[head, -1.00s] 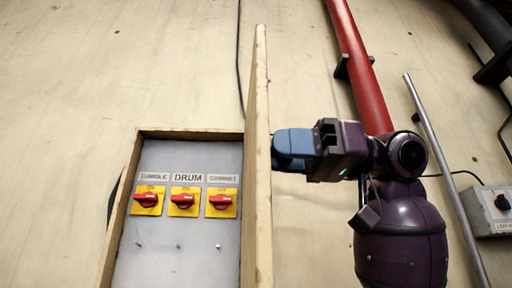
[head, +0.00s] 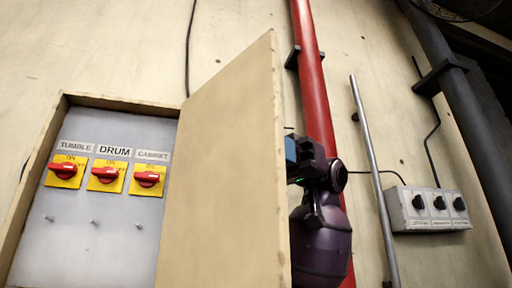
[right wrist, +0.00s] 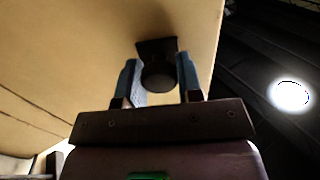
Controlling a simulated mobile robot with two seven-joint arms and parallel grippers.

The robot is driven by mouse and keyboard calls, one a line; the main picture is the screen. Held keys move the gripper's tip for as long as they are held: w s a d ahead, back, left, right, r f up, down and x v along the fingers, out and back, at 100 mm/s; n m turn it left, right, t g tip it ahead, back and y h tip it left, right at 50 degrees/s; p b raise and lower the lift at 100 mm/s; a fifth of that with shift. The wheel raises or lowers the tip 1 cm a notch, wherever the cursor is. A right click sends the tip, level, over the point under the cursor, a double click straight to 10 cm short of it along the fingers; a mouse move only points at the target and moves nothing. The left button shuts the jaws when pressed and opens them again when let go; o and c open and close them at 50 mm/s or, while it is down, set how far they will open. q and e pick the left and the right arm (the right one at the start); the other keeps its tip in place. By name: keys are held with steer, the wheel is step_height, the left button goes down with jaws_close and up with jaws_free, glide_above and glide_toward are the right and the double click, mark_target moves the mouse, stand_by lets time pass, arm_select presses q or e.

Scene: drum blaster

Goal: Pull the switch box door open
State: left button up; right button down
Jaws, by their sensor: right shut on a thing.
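The switch box (head: 38,160) is on the wall at the left of the head view. Its wooden door (head: 225,175) stands open, swung out to the right, with its inner face showing. My right gripper (head: 291,150) is behind the door's free edge, its fingers partly hidden by the door. In the right wrist view, the blue fingers of my right gripper (right wrist: 157,68) are on both sides of a black knob (right wrist: 158,78) on the door's outer face (right wrist: 75,50), shut on it. My left gripper is in no view.
Inside the box are three red switches on yellow plates (head: 107,175), and small pegs below. To the right are a red pipe (head: 308,80), a thin grey pipe (head: 372,180), a dark thick pipe (head: 460,120) and a grey control box (head: 430,209).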

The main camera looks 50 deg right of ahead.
stand_by(0.3)
steer(key=c, duration=0.8)
jaws_free()
steer(key=d, duration=0.7)
steer(key=d+b, duration=0.1)
steer(key=d, duration=0.3)
steer(key=shift+s, duration=0.25)
